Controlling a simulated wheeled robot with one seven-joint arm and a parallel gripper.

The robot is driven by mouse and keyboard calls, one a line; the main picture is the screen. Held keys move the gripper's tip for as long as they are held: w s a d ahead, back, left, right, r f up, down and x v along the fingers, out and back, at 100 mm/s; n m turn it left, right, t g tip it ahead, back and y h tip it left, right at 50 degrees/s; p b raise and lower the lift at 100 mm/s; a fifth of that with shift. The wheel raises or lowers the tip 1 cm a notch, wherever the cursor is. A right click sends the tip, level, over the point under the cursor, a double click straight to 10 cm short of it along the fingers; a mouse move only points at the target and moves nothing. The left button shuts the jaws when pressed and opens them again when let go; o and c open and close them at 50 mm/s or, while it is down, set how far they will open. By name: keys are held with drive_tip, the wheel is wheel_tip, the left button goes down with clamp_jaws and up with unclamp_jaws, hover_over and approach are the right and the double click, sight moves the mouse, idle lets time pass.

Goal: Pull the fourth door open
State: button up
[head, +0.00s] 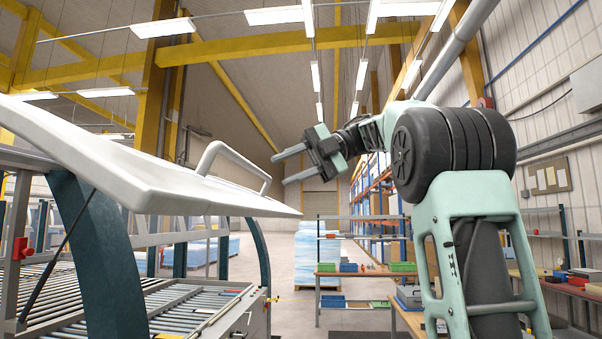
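A large white panel (100,150), which looks like a raised door or cover of the machine, slants across the left of the head view. A white bar handle (237,153) stands up from it near its far right end. I cannot tell from this view whether this is the fourth door. My gripper (279,170) is at the picture's middle, with its two fingers apart and pointing left toward the handle. The fingertips show just right of the handle, with nothing between them. Whether they are level with it in depth is unclear.
Below the panel is a machine bed with metal rollers (190,305) and dark curved supports (97,255). A workbench (362,271) with bins and a wrapped pallet stack (305,256) stand farther back. Open floor (290,318) lies between machine and bench.

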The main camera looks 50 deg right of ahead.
drive_tip(key=p+v, duration=0.2)
drive_tip(key=shift+s+d+r+p, duration=0.2)
drive_tip(key=shift+d+r+p, duration=0.05)
drive_tip(key=shift+r+p, duration=0.1)
drive_tip(key=shift+f, duration=0.15)
